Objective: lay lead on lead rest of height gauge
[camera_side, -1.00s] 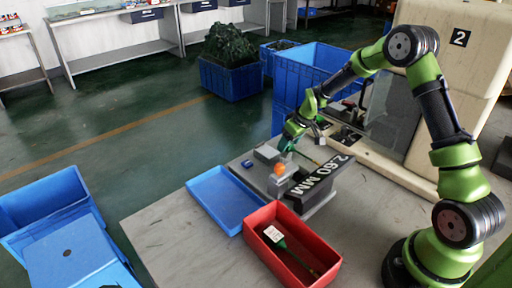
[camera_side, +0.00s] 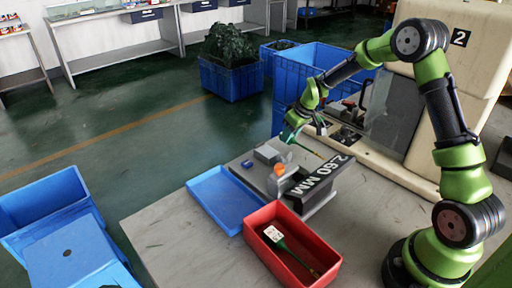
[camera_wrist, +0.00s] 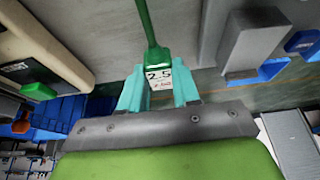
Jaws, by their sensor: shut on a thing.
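My gripper (camera_side: 289,134) is raised above the height gauge (camera_side: 277,184), apart from it. In the wrist view its teal fingers (camera_wrist: 159,92) are shut on a lead's green socket (camera_wrist: 158,58). A white label on the socket reads 2.5, and the green cable runs up out of the picture. In the side view the held lead (camera_side: 308,150) slopes down to the right, over the gauge's dark display (camera_side: 316,178), which reads 2.60 MM. The gauge has an orange part (camera_side: 280,168) at its head. I cannot clearly make out the lead rest.
A red bin (camera_side: 262,262) in front holds another green lead (camera_side: 285,245) with a white label. A flat blue tray (camera_side: 222,205) lies left of the gauge. A beige machine (camera_side: 395,165) stands behind. The table's front left is clear.

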